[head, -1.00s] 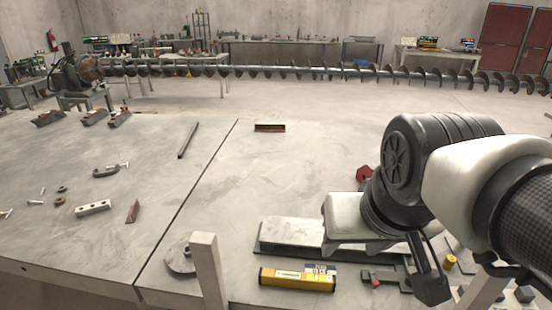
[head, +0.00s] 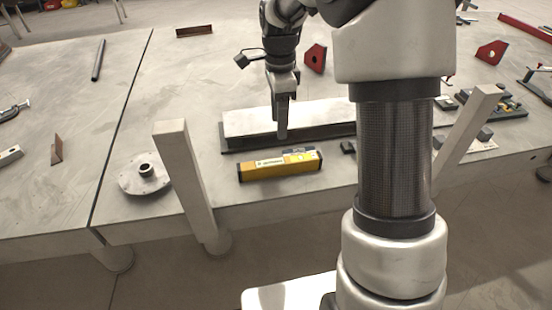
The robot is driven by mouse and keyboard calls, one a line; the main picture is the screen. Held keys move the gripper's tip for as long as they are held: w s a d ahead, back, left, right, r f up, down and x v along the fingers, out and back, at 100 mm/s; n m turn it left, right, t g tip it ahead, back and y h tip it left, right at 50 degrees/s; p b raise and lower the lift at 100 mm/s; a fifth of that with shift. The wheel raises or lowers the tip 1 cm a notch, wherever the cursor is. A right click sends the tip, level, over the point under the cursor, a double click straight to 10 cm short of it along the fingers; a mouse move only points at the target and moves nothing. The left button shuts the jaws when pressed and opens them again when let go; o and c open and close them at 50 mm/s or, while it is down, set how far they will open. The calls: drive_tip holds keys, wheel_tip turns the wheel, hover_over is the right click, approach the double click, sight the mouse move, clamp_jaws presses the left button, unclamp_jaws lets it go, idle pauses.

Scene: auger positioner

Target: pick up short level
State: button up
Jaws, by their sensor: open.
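The short level (head: 279,166) is a yellow bar with dark ends and a pale label. In the head view it lies on the grey table near its front edge, just in front of a long metal block. My gripper (head: 282,134) points down above and behind the level, in front of the block's face from this view. It is empty and apart from the level. I see its fingers nearly edge-on, so the gap between them is hard to make out.
The metal block (head: 245,124) lies right behind the level. A pale upright post (head: 183,180) stands to its left, beside a round flange (head: 143,175). A slanted post (head: 468,125) stands at right. Red magnets (head: 315,57) lie behind.

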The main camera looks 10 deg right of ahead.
sight(280, 161)
wheel_tip(280, 161, down, 16)
drive_tip(key=b, duration=0.3)
drive_tip(key=shift+s+d+r, duration=0.1)
drive_tip(key=shift+s+d, duration=0.05)
clamp_jaws()
